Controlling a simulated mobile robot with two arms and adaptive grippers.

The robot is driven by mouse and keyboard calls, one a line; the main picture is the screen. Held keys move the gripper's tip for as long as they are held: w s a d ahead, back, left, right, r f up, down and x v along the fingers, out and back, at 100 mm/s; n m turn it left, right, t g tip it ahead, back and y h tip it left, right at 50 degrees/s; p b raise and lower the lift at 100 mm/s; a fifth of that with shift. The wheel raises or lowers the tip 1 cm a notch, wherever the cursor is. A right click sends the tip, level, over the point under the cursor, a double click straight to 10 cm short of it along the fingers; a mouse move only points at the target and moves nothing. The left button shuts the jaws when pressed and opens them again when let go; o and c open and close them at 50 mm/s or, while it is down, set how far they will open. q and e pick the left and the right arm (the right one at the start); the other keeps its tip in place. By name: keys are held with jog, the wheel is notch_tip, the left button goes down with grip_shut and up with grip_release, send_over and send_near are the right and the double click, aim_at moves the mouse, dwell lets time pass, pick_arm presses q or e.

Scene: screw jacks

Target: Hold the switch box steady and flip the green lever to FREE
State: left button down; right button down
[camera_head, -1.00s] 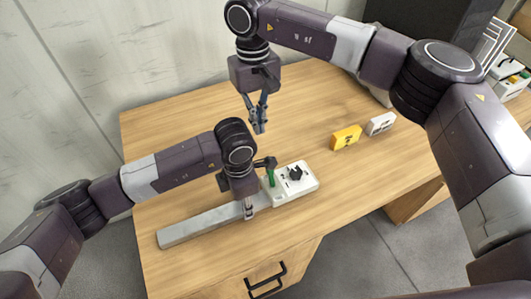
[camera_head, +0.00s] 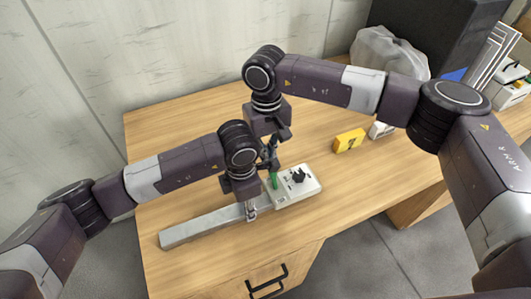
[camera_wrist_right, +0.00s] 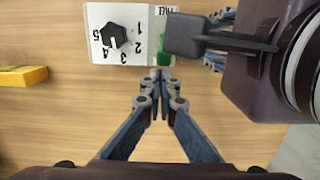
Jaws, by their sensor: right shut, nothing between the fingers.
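The white switch box (camera_head: 308,185) lies on the desk with a black knob. Its green lever (camera_head: 273,181) stands at the left part; it also shows in the right wrist view (camera_wrist_right: 163,48), where a dark part of my left gripper overlaps it. A label reading FREE is by the lever's slot. My left gripper (camera_head: 251,212) is at the box's left end, fingers on its sides, seemingly shut on it; the contact is partly hidden. My right gripper (camera_head: 270,163) is shut and empty; its closed tips (camera_wrist_right: 160,76) are just behind the lever, a small gap apart in the picture.
A long grey bar (camera_head: 200,226) extends left from the box. A yellow block (camera_head: 349,140) and a white block (camera_head: 380,130) lie to the right. A clear plastic bag (camera_head: 388,50) and a dark case are at the back. The desk (camera_head: 170,140) is bare at the left.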

jog(key=shift+s+d+r, duration=0.1)
jog(key=shift+s, duration=0.05)
dwell(0.3)
jog(key=shift+s+d+r+t, duration=0.2)
jog(key=shift+s+t, duration=0.1)
jog(key=shift+t, duration=0.3)
jog(key=shift+s+r+y, duration=0.3)
jog(key=shift+s, duration=0.2)
jog(key=shift+r, duration=0.8)
jog(key=shift+w, duration=0.15)
